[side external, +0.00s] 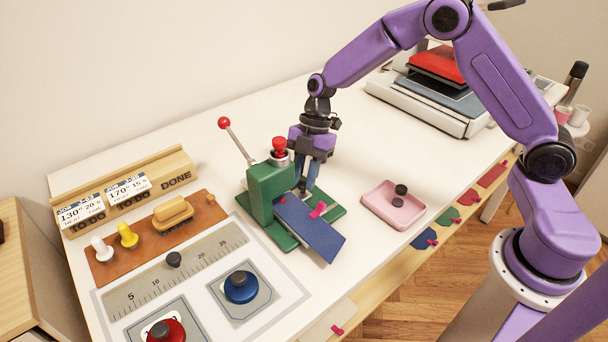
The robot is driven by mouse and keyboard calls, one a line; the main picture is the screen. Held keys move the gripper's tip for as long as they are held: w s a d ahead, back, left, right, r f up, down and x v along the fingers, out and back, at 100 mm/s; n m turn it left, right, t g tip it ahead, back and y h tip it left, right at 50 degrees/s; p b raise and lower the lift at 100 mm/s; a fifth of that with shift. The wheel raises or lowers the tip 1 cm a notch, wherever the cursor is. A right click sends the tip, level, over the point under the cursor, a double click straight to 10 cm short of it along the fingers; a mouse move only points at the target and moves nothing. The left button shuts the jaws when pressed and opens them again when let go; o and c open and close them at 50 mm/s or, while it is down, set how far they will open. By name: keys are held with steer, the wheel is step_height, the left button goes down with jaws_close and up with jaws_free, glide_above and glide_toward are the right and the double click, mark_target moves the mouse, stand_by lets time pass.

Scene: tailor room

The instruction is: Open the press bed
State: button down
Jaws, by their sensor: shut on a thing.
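A green press (268,190) stands mid-table with a red-knobbed lever (224,123) raised at its left and a red knob (279,143) on top. A flat blue panel (300,228) slopes across its green base (333,212), with a pink clip (318,210) on it. My gripper (304,184) points down just behind the panel, beside the press body. It is shut on a small dark part there; its fingertips are small and partly hidden, so I cannot tell exactly which part. A larger press (432,92) with a red lid sits at the back right, away from my gripper.
A pink tray (382,210) with dark round pieces lies right of the green press. A wooden card rack (165,175), an orange-brown mat (148,262) with small tools, and a ruler board (262,318) with blue and red knobs fill the left. Table behind the green press is clear.

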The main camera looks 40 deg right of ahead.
steer(key=d, duration=0.6)
steer(key=shift+d, duration=0.25)
steer(key=c, duration=0.9)
jaws_free()
steer(key=v, duration=1.7)
steer(key=shift+d+r, duration=0.15)
steer(key=shift+r, duration=0.05)
